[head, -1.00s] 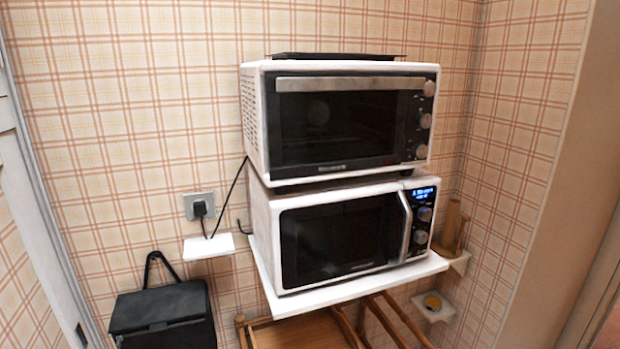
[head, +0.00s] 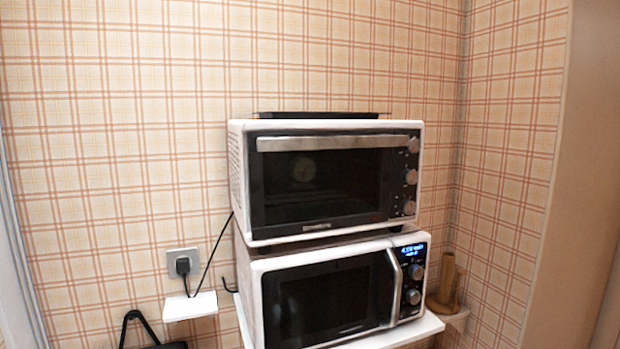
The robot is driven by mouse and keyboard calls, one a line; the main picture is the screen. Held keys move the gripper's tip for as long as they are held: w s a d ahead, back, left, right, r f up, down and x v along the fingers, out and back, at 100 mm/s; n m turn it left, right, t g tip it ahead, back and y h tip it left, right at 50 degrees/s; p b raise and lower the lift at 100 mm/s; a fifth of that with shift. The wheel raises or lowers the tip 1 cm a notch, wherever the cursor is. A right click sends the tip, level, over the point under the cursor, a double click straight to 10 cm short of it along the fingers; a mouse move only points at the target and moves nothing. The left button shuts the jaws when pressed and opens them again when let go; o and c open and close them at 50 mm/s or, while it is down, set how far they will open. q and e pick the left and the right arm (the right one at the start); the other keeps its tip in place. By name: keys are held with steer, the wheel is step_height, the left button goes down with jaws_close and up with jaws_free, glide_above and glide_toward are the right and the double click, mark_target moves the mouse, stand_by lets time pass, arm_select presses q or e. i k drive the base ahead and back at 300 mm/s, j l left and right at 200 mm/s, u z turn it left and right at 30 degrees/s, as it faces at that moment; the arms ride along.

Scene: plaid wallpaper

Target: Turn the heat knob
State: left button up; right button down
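A white toaster oven (head: 236,190) with a dark glass door and a silver handle (head: 330,143) stands on top of a microwave. Three round knobs run down its right side: a top knob (head: 413,145), a middle knob (head: 410,177) and a bottom knob (head: 409,208). The white microwave (head: 252,290) below has a lit blue display (head: 413,249) and two knobs, an upper one (head: 417,272) and a lower one (head: 413,297). The knob labels are too small to read, so I cannot tell which one is for heat. Neither of my grippers is in the head view.
A dark tray (head: 318,115) lies on the oven. The microwave rests on a white shelf (head: 405,333). A wall socket with a plug (head: 183,264) and a small white ledge (head: 190,307) are at left. A brown wooden item (head: 447,285) stands at right. The space before the knobs looks clear.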

mark_target(413, 146)
steer(key=i+l, duration=0.1)
steer(key=i+l+u, duration=0.1)
steer(key=l, duration=0.2)
steer(key=l+u, duration=0.35)
steer(key=l, duration=0.3)
steer(key=l+u, duration=0.35)
steer(key=l, duration=0.3)
